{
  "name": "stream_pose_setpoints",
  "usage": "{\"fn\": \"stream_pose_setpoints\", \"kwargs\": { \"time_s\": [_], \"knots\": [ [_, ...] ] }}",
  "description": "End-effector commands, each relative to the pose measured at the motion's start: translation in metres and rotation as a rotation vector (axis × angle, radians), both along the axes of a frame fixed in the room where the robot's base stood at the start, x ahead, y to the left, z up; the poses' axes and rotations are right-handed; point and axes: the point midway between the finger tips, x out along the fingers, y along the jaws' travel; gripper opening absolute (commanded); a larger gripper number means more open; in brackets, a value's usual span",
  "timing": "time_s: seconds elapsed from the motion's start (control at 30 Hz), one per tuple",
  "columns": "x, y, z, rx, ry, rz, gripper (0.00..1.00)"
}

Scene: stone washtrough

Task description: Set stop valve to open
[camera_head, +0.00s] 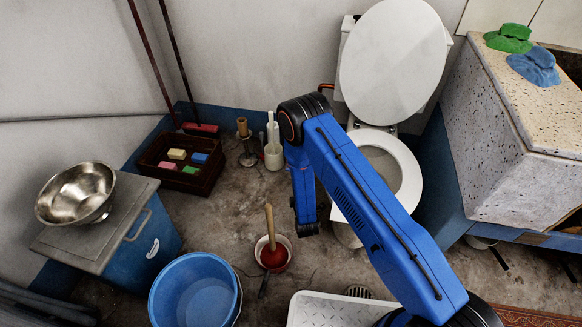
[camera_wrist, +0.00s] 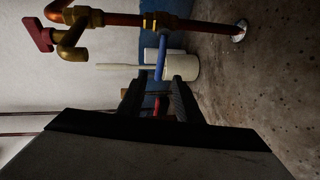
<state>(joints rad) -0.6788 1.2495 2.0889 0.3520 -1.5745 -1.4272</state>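The stop valve (camera_wrist: 161,22) is a brass body on a copper pipe in the wrist view. Its blue lever (camera_wrist: 161,58) sticks out crosswise to the pipe. My gripper (camera_wrist: 157,88) is open, with one dark finger on each side of the picture's middle. The lever's free end points toward the gap between the fingertips. I cannot tell whether it reaches between them, and no finger is seen closed on it. In the head view my arm hides the valve, and the gripper cannot be made out.
A brass tap with a red handle (camera_wrist: 38,34) sits on the same pipe. The toilet (camera_head: 393,178) stands right of my arm. A white brush holder (camera_head: 274,155), a plunger (camera_head: 271,250), a blue bucket (camera_head: 195,291) and a dark crate (camera_head: 160,180) stand on the floor to the left.

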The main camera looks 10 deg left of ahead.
Motion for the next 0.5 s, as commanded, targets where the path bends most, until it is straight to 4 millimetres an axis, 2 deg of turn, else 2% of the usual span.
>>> {"fn": "stream_pose_setpoints", "kwargs": {
  "time_s": [0.5],
  "knots": [
    [0.086,0.028,-0.016,0.001,-0.002,-0.001,0.32]
  ]
}}
